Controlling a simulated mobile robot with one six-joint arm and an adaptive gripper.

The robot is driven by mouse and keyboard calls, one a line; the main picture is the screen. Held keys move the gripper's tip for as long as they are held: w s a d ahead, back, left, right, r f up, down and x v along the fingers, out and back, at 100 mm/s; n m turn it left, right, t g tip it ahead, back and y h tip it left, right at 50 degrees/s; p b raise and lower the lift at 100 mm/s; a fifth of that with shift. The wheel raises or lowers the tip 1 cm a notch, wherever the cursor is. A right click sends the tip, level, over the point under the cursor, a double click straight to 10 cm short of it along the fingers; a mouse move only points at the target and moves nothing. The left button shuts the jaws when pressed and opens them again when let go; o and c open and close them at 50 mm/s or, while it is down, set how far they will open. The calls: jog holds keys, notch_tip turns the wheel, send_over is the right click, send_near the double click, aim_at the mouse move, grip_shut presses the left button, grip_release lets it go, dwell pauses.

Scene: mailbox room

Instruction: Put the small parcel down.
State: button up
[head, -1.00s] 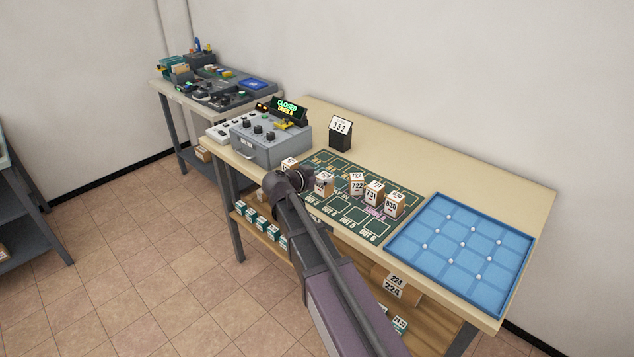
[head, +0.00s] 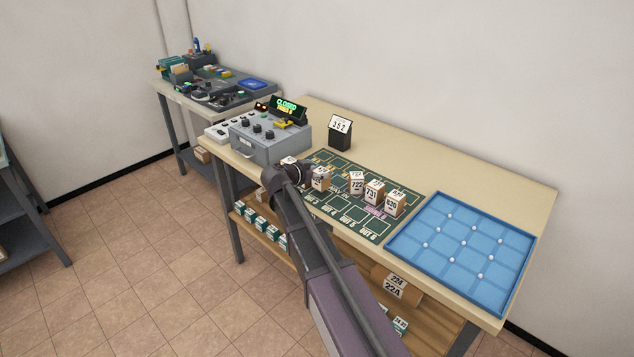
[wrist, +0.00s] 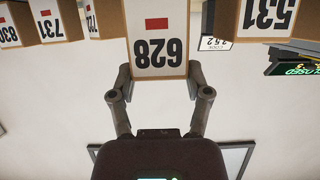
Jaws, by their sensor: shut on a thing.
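The small parcel (wrist: 158,45), a brown box with a white label reading 628 and a red mark, is between the fingers of my gripper (wrist: 160,80), which is shut on it. The label is upside down in the wrist view. In the head view the parcel (head: 321,180) shows over the left part of the green marked mat (head: 341,205), beside my gripper (head: 302,174). My arm hides part of the mat in front. I cannot tell whether the parcel's base touches the mat.
Parcels 722 (head: 356,185), 731 (head: 374,191) and 830 (head: 395,203) stand to the right. Parcel 531 (wrist: 268,18) is close on the other side. A grey console (head: 270,140) with a lit CLOSED sign stands left; a blue tray (head: 395,247) lies right.

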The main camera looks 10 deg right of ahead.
jog(key=shift+f+b, duration=0.9)
jog(key=shift+f, duration=0.35)
jog(key=shift+f, duration=0.15)
jog(key=o, duration=1.2)
jog(key=shift+r, duration=0.25)
jog(key=shift+s+a+r, duration=0.1)
jog(key=shift+s+a, duration=0.1)
jog(key=shift+p+v, duration=2.35)
jog(key=shift+v, duration=3.4)
